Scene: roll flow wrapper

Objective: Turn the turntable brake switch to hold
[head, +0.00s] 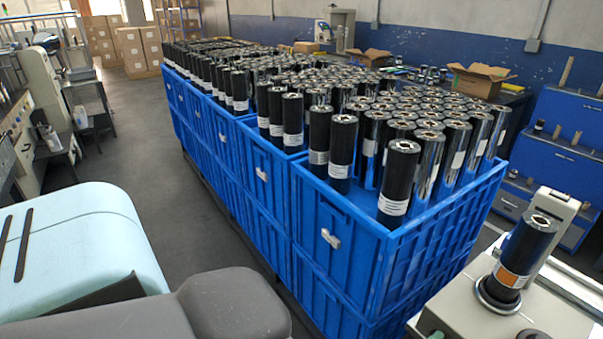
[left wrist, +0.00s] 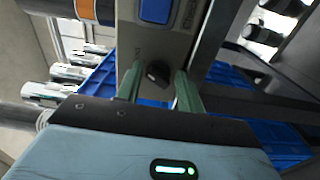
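A black rotary switch knob (left wrist: 158,72) sits on a grey panel (left wrist: 128,35) in the left wrist view, below a blue square button (left wrist: 155,10). My left gripper (left wrist: 159,80) has its two green fingers apart, one on each side of the knob, with what looks like a small gap to it. I cannot tell how deep the knob lies between them. In the head view, a dark roll with an orange label (head: 520,255) stands upright on a machine (head: 480,310) at the lower right. The switch cannot be made out there. My right gripper is in neither view.
Blue crates (head: 330,215) full of upright rolls fill the middle of the head view. A blue drawer cabinet (head: 555,155) stands at the right. Grey floor (head: 185,200) is clear left of the crates. Open cardboard boxes (head: 480,78) sit behind.

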